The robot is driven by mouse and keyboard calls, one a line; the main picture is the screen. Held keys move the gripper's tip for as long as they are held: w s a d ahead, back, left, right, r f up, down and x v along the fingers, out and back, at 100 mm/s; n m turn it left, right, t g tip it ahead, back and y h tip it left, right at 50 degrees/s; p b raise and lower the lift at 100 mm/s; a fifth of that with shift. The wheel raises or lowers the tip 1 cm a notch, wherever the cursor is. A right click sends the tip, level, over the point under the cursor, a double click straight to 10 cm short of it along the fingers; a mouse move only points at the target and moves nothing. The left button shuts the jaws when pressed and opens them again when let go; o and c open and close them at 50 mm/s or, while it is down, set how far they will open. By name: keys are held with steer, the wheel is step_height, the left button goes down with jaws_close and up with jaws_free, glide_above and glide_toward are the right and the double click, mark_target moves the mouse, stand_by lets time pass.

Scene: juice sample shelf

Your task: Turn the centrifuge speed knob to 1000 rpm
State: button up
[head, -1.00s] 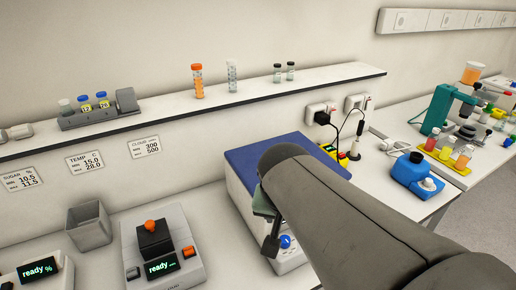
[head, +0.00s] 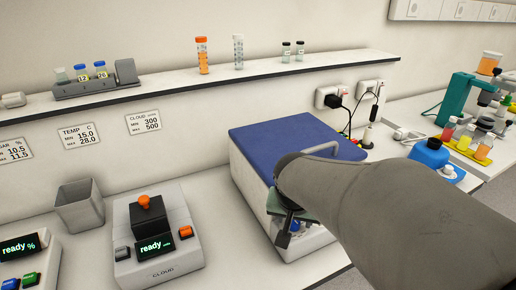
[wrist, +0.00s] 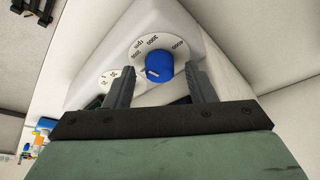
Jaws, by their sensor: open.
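The centrifuge (head: 285,139) is a white box with a blue lid in the middle of the head view. Its blue speed knob (wrist: 159,67) sits on a round white dial (wrist: 150,45) marked rpm, with several numbers in the thousands. A small pale mark shows on the knob, but I cannot tell its exact setting. My gripper (wrist: 158,76) is open, with one finger on each side of the knob and a gap on both sides. In the head view my gripper (head: 291,216) is at the centrifuge's front, and my arm hides part of that front.
A second small white dial (wrist: 110,77) is left of the knob in the wrist view. The cloud meter (head: 157,240) and a grey bin (head: 80,207) stand left of the centrifuge. The wall shelf (head: 215,79) runs behind.

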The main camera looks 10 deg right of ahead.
steer(key=shift+c, duration=0.3)
steer(key=c, duration=0.9)
